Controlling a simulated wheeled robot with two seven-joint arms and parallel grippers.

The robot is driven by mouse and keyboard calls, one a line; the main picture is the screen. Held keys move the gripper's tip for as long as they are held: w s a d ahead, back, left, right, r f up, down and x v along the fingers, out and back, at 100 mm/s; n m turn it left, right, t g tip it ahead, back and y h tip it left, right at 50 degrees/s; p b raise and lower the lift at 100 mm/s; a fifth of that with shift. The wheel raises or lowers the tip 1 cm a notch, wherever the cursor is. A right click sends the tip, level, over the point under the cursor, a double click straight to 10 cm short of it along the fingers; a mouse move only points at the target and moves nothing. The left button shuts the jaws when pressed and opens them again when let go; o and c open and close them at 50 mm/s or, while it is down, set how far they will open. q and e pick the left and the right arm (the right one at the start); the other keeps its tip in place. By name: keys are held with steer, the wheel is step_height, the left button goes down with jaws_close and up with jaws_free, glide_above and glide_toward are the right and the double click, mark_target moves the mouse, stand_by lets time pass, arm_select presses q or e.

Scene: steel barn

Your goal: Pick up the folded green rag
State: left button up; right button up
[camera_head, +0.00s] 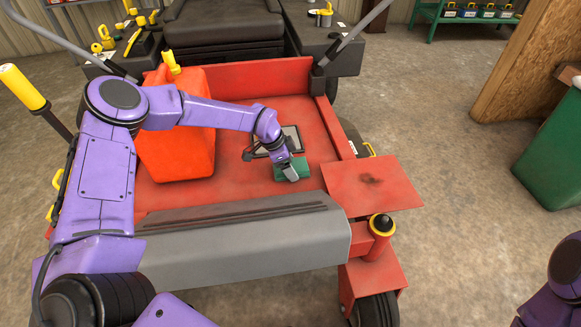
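The green rag (302,168) lies on the red deck (235,93) of the mower, near the deck's right side. My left arm reaches in from the left over the deck. My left gripper (287,170) is at the rag, with a grey finger across its middle and hiding part of it. The fingers are too small and overlapped to tell whether they grip the rag. My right gripper is out of view; only a piece of my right arm shows at the lower right corner.
An orange fuel can (178,150) stands on the deck behind my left arm. A thin dark frame (299,130) lies just behind the rag. The grey step (245,240) edges the deck in front. A green bin (555,150) and wooden panel (530,65) stand right, beyond open floor.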

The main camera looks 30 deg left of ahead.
mark_target(296, 165)
arm_select(q)
steer(key=shift+r+p, duration=0.4)
steer(key=shift+r, duration=0.1)
step_height(296, 165, up, 4)
steer(key=shift+f+p, duration=0.25)
steer(key=shift+p, duration=0.4)
steer(key=s+r+p, duration=0.2)
steer(key=s+r, duration=0.2)
steer(key=s, duration=0.3)
steer(key=s+a+r+p, duration=0.1)
steer(key=s+r+p, duration=0.1)
steer(key=s+r, duration=0.3)
steer(key=shift+s+p, duration=0.4)
steer(key=shift+s, duration=0.6)
steer(key=shift+a, duration=0.1)
